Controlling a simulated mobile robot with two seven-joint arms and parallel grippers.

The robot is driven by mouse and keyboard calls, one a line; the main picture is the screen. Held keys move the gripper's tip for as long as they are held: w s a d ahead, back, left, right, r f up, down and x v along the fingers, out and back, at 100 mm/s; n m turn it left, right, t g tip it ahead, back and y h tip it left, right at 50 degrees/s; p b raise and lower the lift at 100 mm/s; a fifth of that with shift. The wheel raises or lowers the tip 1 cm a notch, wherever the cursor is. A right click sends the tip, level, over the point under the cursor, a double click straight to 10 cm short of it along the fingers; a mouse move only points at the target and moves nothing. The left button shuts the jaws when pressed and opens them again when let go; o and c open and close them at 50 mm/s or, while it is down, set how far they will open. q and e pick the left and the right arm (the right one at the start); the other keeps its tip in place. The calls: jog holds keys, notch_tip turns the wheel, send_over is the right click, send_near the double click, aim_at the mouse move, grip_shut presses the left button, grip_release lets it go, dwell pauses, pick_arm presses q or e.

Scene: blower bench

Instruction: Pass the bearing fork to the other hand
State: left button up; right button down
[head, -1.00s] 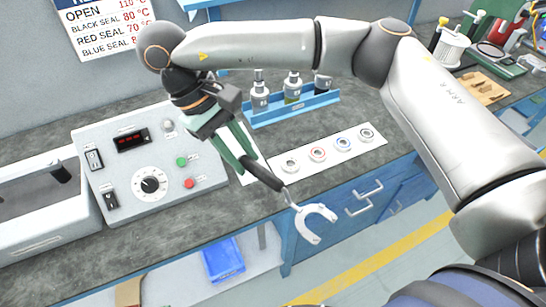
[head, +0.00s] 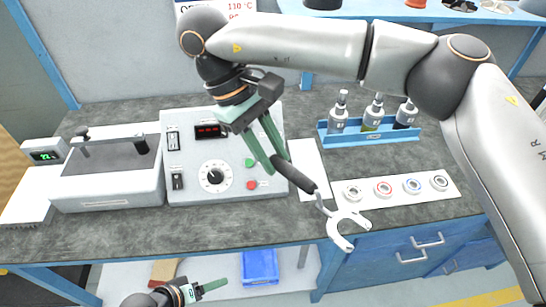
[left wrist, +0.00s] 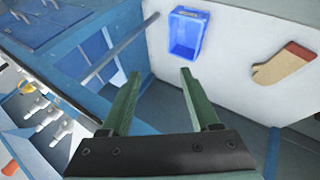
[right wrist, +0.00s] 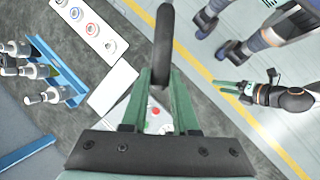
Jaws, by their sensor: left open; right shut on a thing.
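The bearing fork has a black handle (head: 294,174) and a pale two-pronged head (head: 345,222). My right gripper (head: 278,164) is shut on the handle and holds the fork above the bench front, its prongs pointing down to the right. In the right wrist view the handle (right wrist: 164,40) stands up between the green fingers (right wrist: 160,98); the prongs do not show there. My left gripper (head: 215,286) is low at the bottom of the head view, in front of the lower shelf and well below the fork. In the left wrist view its fingers (left wrist: 160,100) are apart and empty.
The control box (head: 222,150) stands on the bench behind the fork. A white strip with several ring-like parts (head: 395,189) lies right of it, with a blue bottle rack (head: 370,135) behind. A blue bin (head: 260,267) sits on the lower shelf.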

pick_arm(q)
jog(key=w+d+r+n+g+h, duration=0.1)
jog(key=w+d+r+g+h, duration=0.2)
jog(key=d+r, duration=0.5)
jog(key=n+t+y, duration=0.2)
jog(key=n+y, duration=0.1)
jog(key=n, duration=0.1)
send_near(304, 183)
jog(key=x, duration=1)
grip_shut()
